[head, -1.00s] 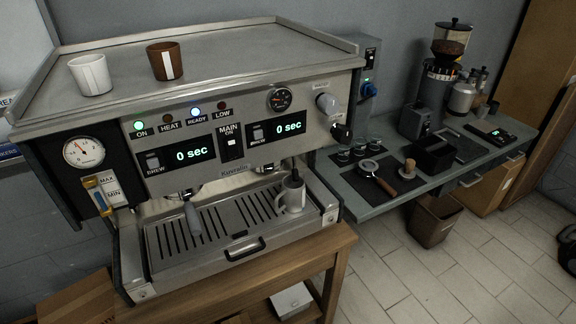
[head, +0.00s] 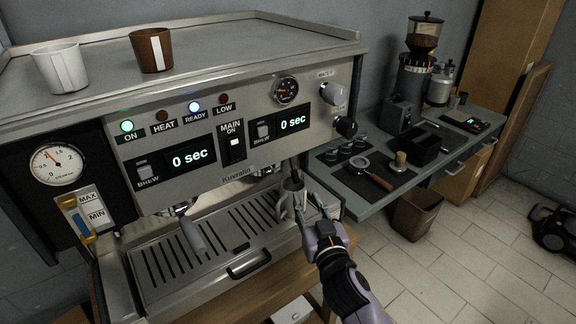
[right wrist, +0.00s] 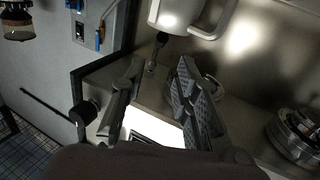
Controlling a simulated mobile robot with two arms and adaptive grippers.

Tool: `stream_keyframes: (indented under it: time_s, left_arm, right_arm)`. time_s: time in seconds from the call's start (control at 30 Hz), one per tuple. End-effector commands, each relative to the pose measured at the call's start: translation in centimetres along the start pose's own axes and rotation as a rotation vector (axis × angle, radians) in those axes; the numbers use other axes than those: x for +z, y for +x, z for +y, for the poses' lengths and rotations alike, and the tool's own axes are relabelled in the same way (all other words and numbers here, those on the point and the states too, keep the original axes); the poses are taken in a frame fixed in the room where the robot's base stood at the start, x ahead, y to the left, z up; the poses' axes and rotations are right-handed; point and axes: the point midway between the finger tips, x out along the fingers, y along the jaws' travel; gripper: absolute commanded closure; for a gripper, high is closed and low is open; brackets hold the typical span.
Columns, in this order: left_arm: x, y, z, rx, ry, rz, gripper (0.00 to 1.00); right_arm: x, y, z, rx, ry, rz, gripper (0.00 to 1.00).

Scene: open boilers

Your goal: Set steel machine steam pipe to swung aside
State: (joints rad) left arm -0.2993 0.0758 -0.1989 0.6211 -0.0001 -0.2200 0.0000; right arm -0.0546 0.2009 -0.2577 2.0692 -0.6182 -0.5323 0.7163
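The steel machine (head: 200,140) is a large espresso machine filling the left of the head view. Its steam pipe (head: 293,178) hangs at the front right, below the knobs, with a dark grip; its lower part is hidden by my gripper and a pale mug. In the right wrist view a dark-tipped rod, apparently the pipe (right wrist: 160,41), shows beyond the fingertips, close to the mug (right wrist: 180,17). My right gripper (head: 308,207) is beside the pipe at the drip tray's right end. Its fingers (right wrist: 158,78) are apart, with nothing clearly held. My left gripper is not in view.
A white cup (head: 60,68) and a brown cup (head: 151,50) stand on the machine top. A portafilter handle (head: 193,236) juts out above the drip tray (head: 165,262). A side counter (head: 345,198) with grinder (head: 409,80) stands right; a bin (head: 415,215) is below.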

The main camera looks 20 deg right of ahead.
Motion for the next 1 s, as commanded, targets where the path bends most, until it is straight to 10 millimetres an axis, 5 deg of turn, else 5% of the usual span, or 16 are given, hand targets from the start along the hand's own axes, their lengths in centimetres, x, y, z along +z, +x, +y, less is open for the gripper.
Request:
stream_keyframes:
  time_s: [0.6, 1.0]
  left_arm:
    - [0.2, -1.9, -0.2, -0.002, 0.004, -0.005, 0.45]
    - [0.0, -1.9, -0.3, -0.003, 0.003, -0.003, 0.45]
  right_arm:
    - [-0.1, 12.9, 0.0, -0.001, -0.001, -0.001, 0.72]
    - [0.0, 15.8, 0.0, -0.001, 0.0, -0.001, 0.72]
